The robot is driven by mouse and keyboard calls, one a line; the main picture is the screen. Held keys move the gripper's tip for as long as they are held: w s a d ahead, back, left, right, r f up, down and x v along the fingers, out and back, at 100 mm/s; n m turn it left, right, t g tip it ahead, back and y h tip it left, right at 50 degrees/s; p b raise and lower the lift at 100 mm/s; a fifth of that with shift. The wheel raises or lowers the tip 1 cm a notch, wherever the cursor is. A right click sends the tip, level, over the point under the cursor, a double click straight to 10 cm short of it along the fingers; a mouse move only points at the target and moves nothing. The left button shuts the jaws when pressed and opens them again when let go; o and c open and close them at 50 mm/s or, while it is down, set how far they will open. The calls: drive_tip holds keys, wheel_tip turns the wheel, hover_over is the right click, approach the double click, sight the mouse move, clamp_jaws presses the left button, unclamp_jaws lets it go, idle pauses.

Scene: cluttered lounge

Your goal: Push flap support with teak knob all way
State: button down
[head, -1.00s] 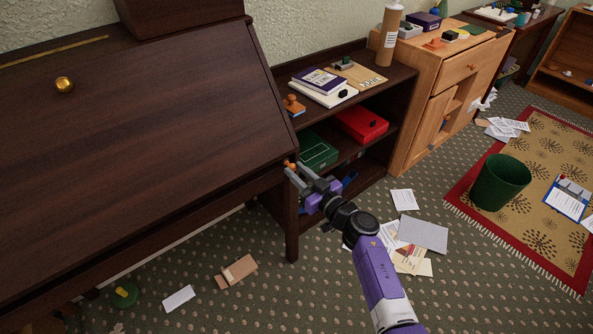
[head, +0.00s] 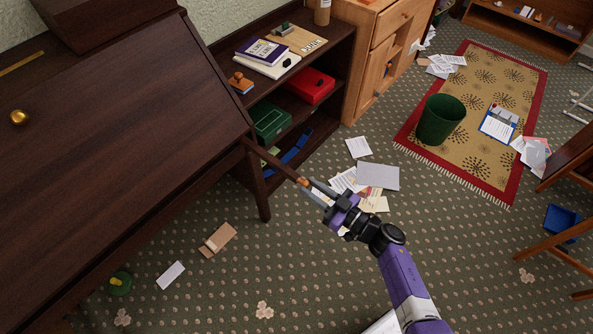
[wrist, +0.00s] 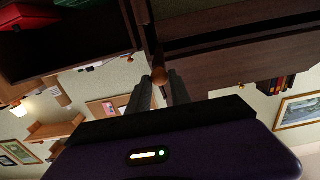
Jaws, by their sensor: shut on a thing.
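The dark wooden flap support (head: 272,160) sticks out as a narrow bar from the right front of the dark slant-front desk (head: 110,150). Its small orange-brown teak knob (head: 302,182) is at the outer end, well clear of the desk. My gripper (head: 308,187) is shut on the knob. In the wrist view the round knob (wrist: 160,75) sits between the tips of my two grey fingers, with the bar (wrist: 150,35) running away behind it. The sloping desk flap with a brass knob (head: 18,117) is closed.
A dark shelf unit (head: 330,65) with a red box (head: 311,86) and a green box (head: 270,121) stands right of the desk. Papers (head: 378,177) lie on the carpet beyond my gripper. A green bin (head: 440,120) stands on the rug. Carpet nearer me is mostly clear.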

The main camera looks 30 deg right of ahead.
drive_tip(key=shift+v, duration=0.95)
drive_tip(key=c, duration=1.2)
unclamp_jaws()
drive_tip(key=v, duration=0.7)
drive_tip(key=shift+s, duration=0.35)
drive_tip(key=shift+d, duration=0.1)
